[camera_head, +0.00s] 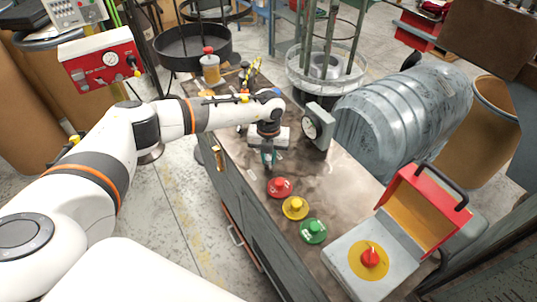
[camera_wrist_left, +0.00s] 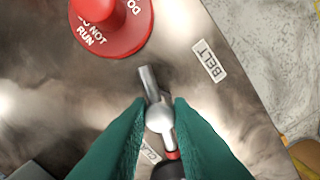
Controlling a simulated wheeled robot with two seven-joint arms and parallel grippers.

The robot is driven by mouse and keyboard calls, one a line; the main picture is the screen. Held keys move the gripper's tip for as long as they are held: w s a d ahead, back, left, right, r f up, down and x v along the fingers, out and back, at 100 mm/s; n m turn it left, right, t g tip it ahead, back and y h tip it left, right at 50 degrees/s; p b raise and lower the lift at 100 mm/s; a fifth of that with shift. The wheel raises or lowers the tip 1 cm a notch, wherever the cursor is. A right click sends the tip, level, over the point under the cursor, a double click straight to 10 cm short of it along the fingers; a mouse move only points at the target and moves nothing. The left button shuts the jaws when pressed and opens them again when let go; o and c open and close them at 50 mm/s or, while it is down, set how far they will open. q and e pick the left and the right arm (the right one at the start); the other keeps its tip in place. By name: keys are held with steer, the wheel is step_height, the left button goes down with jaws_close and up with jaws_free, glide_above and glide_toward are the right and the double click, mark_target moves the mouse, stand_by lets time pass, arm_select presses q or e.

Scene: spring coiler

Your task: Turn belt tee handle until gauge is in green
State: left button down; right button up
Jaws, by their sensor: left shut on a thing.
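The belt tee handle is a small silver bar with a round hub (camera_wrist_left: 158,118) in the left wrist view. My left gripper (camera_wrist_left: 159,110) has its green fingers closed around it, one finger on each side. A label reading BELT (camera_wrist_left: 209,60) lies on the metal top beside it. In the head view my left gripper (camera_head: 268,162) points down at the bench top, and the handle is too small or hidden to make out there. A gauge (camera_head: 310,128) with a round dial stands on a grey housing just right of the gripper; its needle and any green zone are too small to read.
Red (camera_head: 280,187), yellow (camera_head: 295,208) and green (camera_head: 313,231) knobs sit in a row in front of the gripper. A ribbed grey drum (camera_head: 400,120) lies behind.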

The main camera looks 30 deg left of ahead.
mark_target(269, 159)
arm_select(q)
steer(key=n+p, duration=0.1)
steer(key=n, duration=0.4)
steer(key=shift+w+n, duration=0.1)
steer(key=shift+n, duration=0.3)
stand_by(0.4)
steer(key=c, duration=1.3)
jaws_free()
step_height(269, 159, up, 12)
steer(key=b, duration=0.2)
